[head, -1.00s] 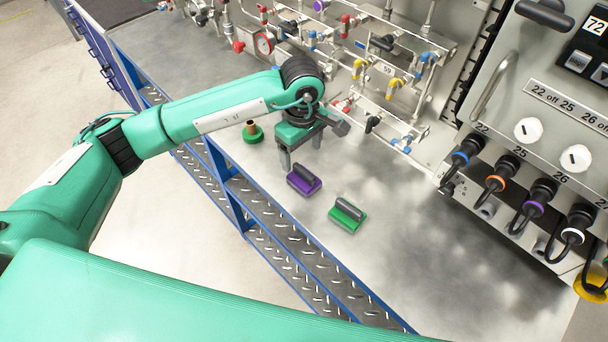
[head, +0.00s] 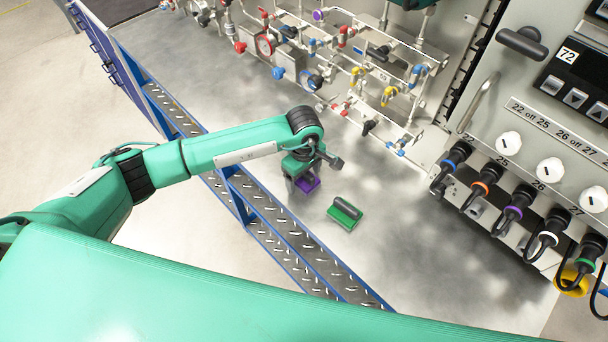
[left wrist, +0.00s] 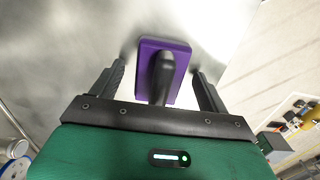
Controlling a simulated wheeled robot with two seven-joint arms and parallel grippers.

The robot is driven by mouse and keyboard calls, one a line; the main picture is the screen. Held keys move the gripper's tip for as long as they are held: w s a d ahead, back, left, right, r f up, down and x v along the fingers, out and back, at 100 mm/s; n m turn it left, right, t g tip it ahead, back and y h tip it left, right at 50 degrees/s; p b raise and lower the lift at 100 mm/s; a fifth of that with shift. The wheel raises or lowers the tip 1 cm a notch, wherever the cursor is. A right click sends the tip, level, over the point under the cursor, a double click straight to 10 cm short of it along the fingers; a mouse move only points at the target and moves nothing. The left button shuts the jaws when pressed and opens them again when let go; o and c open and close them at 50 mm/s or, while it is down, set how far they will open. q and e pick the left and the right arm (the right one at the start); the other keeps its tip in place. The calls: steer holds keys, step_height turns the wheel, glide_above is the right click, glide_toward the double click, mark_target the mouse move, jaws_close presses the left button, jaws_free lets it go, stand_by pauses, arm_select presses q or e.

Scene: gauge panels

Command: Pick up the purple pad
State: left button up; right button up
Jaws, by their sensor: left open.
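The purple pad (head: 312,183) lies on the grey worktop near its front edge, partly hidden by my left gripper (head: 304,184) in the head view. In the left wrist view the purple pad (left wrist: 177,50) shows as a purple plate with a dark upright handle (left wrist: 163,75). My left gripper (left wrist: 158,68) is open, with one finger on each side of the handle. Gaps show between the fingers and the handle. My right gripper is not in view.
A green pad (head: 345,212) with a dark handle lies close by, to the right. Pipes with coloured valves (head: 350,90) stand behind. A control panel (head: 545,130) with dials and cable plugs is at the right. The worktop's right part is clear.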

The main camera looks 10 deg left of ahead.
arm_select(q)
steer(key=c, duration=1)
steer(key=shift+c, duration=0.4)
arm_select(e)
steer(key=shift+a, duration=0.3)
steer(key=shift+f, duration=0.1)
